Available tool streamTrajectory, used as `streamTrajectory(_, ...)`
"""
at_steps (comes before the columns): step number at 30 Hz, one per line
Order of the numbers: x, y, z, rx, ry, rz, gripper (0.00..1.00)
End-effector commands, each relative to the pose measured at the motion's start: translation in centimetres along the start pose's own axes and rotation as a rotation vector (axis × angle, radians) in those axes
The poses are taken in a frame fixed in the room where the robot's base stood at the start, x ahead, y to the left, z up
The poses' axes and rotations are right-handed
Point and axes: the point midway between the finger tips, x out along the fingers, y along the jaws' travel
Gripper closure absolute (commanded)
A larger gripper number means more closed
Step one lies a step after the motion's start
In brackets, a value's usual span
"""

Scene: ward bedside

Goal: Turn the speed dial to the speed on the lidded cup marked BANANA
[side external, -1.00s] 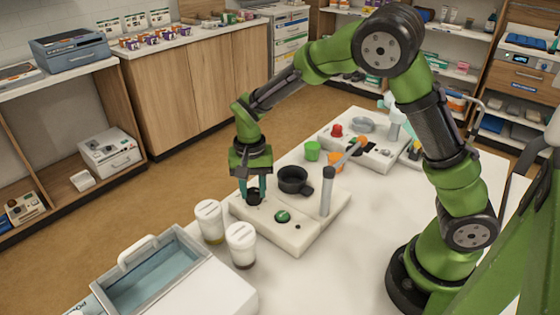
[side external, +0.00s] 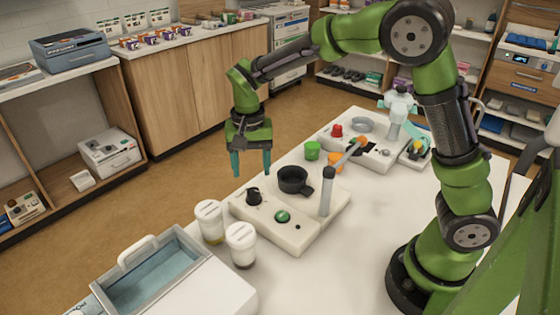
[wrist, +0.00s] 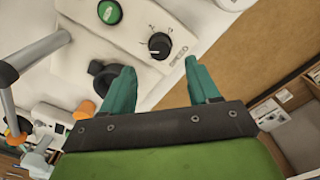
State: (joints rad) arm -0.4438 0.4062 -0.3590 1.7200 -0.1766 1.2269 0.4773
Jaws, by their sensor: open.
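The black speed dial (side external: 254,196) sits on the near left part of a white base unit (side external: 300,237). In the wrist view the dial (wrist: 159,45) shows a pale pointer mark, with small markings around it and the word SPEED beside it; the numbers are too small to read. My gripper (side external: 251,166) is open and empty, above the dial and clear of it. Its teal fingers (wrist: 163,78) show apart in the wrist view. Two white-lidded cups, one left (side external: 209,222) and one nearer (side external: 241,245), stand beside the unit. I cannot read which is marked BANANA.
The unit also carries a green button (side external: 282,216), a dark round holder (side external: 293,180) and a grey upright post (side external: 327,192). An open-topped bin (side external: 150,268) stands at the near left. A second white unit (side external: 375,152) is behind. The table's right side is clear.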

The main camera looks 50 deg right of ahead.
Motion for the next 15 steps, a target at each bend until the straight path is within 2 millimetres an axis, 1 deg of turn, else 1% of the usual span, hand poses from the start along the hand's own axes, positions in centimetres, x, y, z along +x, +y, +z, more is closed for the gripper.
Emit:
streamTrajectory(1, -1.5, -0.1, -0.1, -0.001, 0.004, -0.006, 0.40)
streamTrajectory(6, -5.5, -0.1, 0.0, 0.000, 0.002, -0.005, 0.40)
streamTrajectory(10, -7.9, 0.0, 0.0, 0.000, 0.002, -0.003, 0.40)
streamTrajectory(15, -9.7, 0.0, 0.0, -0.001, 0.000, -0.001, 0.40)
